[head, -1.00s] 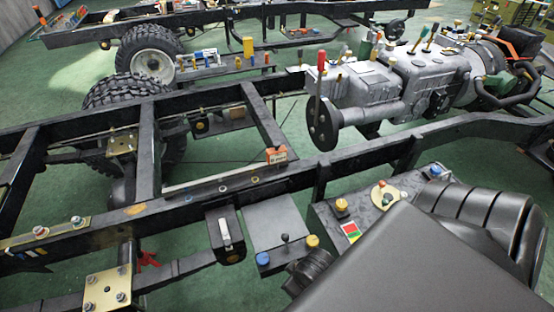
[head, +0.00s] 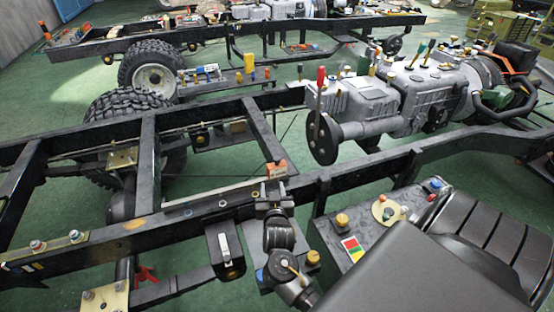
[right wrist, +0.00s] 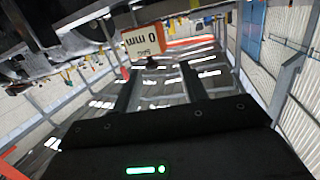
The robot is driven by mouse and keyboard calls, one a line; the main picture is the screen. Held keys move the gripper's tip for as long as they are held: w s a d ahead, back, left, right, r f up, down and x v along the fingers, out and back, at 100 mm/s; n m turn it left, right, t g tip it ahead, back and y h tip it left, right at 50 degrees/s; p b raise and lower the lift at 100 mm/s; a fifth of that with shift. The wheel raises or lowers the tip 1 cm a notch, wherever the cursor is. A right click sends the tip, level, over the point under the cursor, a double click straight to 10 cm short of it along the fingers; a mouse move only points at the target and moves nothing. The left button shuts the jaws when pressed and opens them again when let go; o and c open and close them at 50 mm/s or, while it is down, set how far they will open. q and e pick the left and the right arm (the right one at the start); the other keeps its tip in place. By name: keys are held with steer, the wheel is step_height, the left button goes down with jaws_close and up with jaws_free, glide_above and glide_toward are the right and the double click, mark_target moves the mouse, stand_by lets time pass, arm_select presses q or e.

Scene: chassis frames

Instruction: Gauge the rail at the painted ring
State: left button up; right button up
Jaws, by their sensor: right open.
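The near black chassis rail (head: 150,232) runs from the lower left to the upper right. Small ring marks lie on its top, one (head: 187,212) further left and one (head: 222,203) closer to my right gripper; their colours are hard to tell. An orange gauge with a white label (head: 277,169) stands at the rail, just beyond my right gripper (head: 271,187). In the right wrist view the gauge (right wrist: 146,42) reads "0 mm" upside down, at the ends of the open fingers. I cannot tell whether it lies between them. My left gripper is out of view.
A grey engine and gearbox (head: 400,95) with a red-handled lever sits behind the rail. A box with knobs and a coloured label (head: 350,245) stands at the front right. A black box with a white switch (head: 225,245) hangs on the rail's near side.

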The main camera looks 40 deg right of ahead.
mark_target(277, 161)
steer(key=w+d+h, duration=0.1)
steer(key=w+d, duration=0.2)
steer(key=w+d+r+m+h, duration=0.1)
steer(key=w+d, duration=0.1)
steer(key=d, duration=0.1)
steer(key=w+d+r+p, duration=0.1)
steer(key=w+d, duration=0.2)
steer(key=shift+w+h, duration=0.3)
steer(key=shift+h, duration=0.1)
jaws_close()
